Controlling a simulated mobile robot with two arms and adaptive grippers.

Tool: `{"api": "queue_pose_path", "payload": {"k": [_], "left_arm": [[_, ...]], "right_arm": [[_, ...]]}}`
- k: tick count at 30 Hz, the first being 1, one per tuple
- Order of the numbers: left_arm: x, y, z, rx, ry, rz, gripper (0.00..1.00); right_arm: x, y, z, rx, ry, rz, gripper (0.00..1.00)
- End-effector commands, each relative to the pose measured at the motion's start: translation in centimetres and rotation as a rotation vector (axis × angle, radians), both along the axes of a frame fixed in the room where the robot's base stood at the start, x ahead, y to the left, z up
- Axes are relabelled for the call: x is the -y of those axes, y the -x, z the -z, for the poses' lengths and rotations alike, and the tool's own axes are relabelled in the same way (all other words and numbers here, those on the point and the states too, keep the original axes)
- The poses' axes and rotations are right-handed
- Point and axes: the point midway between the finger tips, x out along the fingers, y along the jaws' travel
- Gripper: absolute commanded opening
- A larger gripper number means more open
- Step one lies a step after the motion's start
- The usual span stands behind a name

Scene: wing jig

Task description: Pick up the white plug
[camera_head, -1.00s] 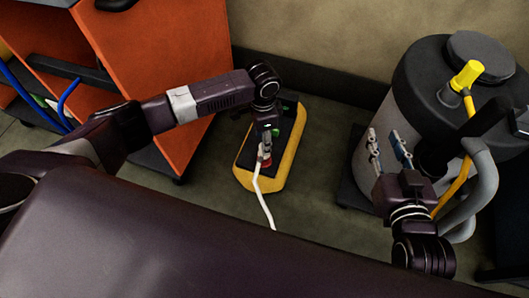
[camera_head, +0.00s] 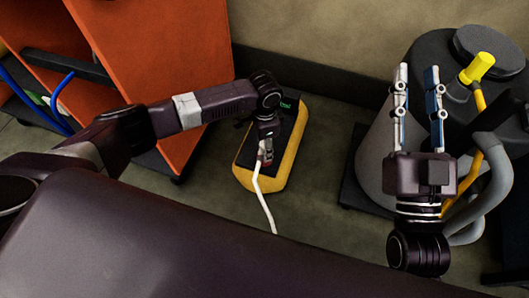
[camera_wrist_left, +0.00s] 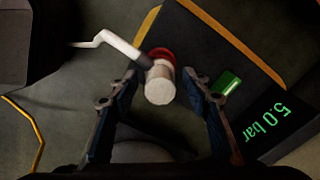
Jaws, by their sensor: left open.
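The white plug (camera_wrist_left: 160,86) shows in the left wrist view as a pale, short cylinder with a red ring behind it. A dark collar and white cable (camera_wrist_left: 100,40) run from it to the upper left. My left gripper (camera_wrist_left: 160,78) is open, its fingers on either side of the plug; I cannot tell whether they touch it. In the head view my left gripper (camera_head: 265,152) hangs over the yellow-and-black unit (camera_head: 284,160), hiding most of the plug. My right gripper (camera_head: 418,75) is open and empty, in front of the grey tank.
The unit has a green-lit "5.0 bar" display (camera_wrist_left: 267,124). An orange cabinet (camera_head: 155,50) stands at left. The tank (camera_head: 375,160) at right carries a yellow-capped hose (camera_head: 477,68) and a grey hose (camera_head: 500,175). Floor between unit and tank is clear.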

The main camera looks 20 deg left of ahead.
Motion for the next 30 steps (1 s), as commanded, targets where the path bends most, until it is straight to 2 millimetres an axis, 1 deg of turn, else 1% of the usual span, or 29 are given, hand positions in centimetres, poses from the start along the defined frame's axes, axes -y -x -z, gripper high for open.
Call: {"api": "queue_pose_path", "payload": {"k": [7, 8, 19, 30], "left_arm": [[0.00, 0.02, 0.07, 0.000, 0.000, 0.000, 0.44], [-0.01, 0.03, 0.07, 0.000, 0.000, 0.000, 0.42], [-0.02, 0.02, 0.06, -0.001, -0.001, 0.000, 0.01], [-0.01, -0.02, -0.27, 0.000, 0.000, 0.000, 0.00]], "right_arm": [[-0.01, 0.07, -0.19, 0.008, -0.003, 0.000, 0.28], [-0.01, 0.07, -0.19, 0.008, -0.003, 0.000, 0.28], [-0.02, 0.05, -0.14, 0.006, -0.002, 0.000, 0.28], [-0.04, -0.07, -0.02, -0.005, 0.000, 0.000, 0.28]]}}
